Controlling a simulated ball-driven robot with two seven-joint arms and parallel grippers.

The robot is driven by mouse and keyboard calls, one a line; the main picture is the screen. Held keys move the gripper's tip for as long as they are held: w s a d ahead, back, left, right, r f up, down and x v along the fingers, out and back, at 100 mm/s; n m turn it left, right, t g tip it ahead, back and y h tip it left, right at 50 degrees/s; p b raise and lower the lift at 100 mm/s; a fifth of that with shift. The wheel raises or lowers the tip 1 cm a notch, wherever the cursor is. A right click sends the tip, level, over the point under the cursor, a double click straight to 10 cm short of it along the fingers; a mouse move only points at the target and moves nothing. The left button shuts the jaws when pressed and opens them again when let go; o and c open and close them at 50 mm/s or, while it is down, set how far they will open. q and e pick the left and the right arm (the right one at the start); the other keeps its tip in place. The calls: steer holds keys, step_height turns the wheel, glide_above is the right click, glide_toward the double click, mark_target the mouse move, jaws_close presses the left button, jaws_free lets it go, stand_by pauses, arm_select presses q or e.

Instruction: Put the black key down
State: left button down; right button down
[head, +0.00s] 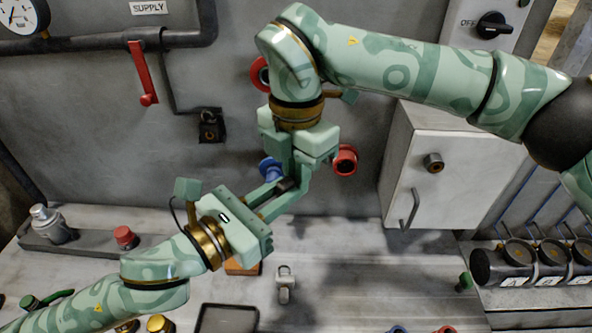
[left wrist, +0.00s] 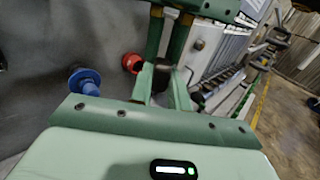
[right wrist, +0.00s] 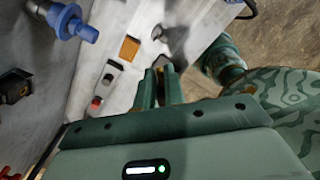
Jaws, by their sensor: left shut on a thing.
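A dark piece, which looks like the black key (head: 287,185), is between the fingertips of my left gripper (head: 283,191). It also shows in the left wrist view (left wrist: 162,78). My left gripper is shut on it, above the bench (head: 340,245) and in front of the grey wall. My right gripper (head: 293,176) points down from above, its fingers meeting the same spot. In the right wrist view the right fingers (right wrist: 159,88) have a narrow gap, and I cannot tell whether they grip the key. Most of the key is hidden by the fingers.
A blue wall fitting (head: 269,168) and a red one (head: 345,160) are close behind the grippers. A white cabinet (head: 425,175) stands right. Bench space right of the padlock is clear.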

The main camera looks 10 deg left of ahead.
arm_select(q)
steer(key=c, duration=1.3)
jaws_free()
steer(key=shift+s+d, duration=0.1)
steer(key=shift+o, duration=0.2)
